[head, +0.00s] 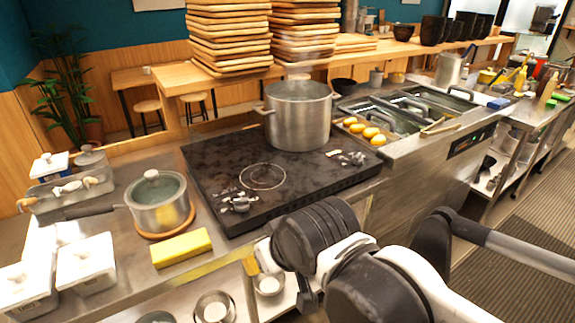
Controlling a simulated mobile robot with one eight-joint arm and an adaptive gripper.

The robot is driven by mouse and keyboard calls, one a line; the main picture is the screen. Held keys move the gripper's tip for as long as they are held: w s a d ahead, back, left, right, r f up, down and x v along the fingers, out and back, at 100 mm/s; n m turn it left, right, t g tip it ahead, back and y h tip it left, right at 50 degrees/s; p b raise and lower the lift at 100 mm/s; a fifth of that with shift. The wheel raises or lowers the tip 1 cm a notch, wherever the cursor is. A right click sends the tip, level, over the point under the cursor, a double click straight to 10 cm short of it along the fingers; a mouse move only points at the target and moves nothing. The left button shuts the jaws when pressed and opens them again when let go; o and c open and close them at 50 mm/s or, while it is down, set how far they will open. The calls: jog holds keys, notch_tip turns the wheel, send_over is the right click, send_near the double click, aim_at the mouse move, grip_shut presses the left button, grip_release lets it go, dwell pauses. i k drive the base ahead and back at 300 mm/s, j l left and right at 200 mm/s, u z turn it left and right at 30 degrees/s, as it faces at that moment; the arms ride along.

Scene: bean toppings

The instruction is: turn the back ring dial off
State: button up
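The black cooktop (215,155) lies in the middle of the counter. A large steel pot (298,118) stands on its far right part and hides the ring under it. The near left ring (262,177) is bare. One group of dials (347,157) sits at the cooktop's right front, nearest the pot. Another group (238,201) sits at the left front. The dials' settings are too small to read. My arm reaches in from the bottom right. Its end, with my gripper (262,257), is low in front of the cooktop's front edge, apart from both dial groups.
A lidded saucepan (160,205) stands on a round board at left, with a yellow sponge (181,248) in front. White containers (85,262) stand at far left. Fryer baskets (405,115) and yellow items (371,132) are right of the pot. Bowls (213,307) sit on the lower shelf.

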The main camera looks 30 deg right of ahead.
aim_at(357, 160)
jog(key=z, duration=1.3)
jog(key=i+j+z, duration=0.1)
jog(key=i+z, duration=0.3)
jog(key=i, duration=0.55)
